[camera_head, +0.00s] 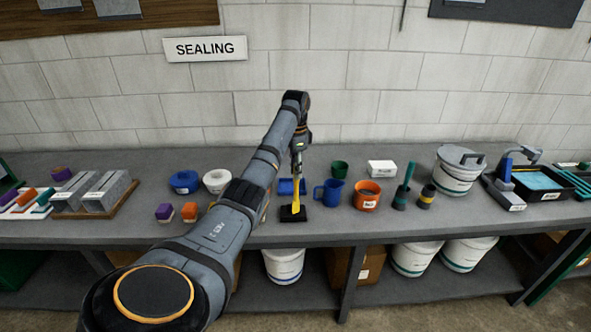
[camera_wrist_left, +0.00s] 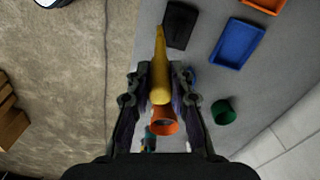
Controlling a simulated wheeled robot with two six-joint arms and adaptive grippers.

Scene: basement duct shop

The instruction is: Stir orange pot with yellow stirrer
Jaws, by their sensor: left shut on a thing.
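The yellow stirrer (camera_head: 297,200) hangs near-upright from my left gripper (camera_head: 297,150), which is shut on its upper part. In the left wrist view the stirrer (camera_wrist_left: 160,75) runs between the fingers (camera_wrist_left: 160,82). Its lower end overlaps a black holder (camera_head: 292,214) in the head view and shows beside that holder (camera_wrist_left: 181,25) in the wrist view; I cannot tell if they touch. The orange pot (camera_head: 366,198) stands on the bench to the right, past the blue jug, and also shows in the wrist view (camera_wrist_left: 163,126). My right gripper is out of view.
A blue jug (camera_head: 328,194) stands between the stirrer and the pot. A blue tray (camera_head: 286,187) lies behind the holder. A green cup (camera_head: 340,168) and white box (camera_head: 382,168) stand behind the pot.

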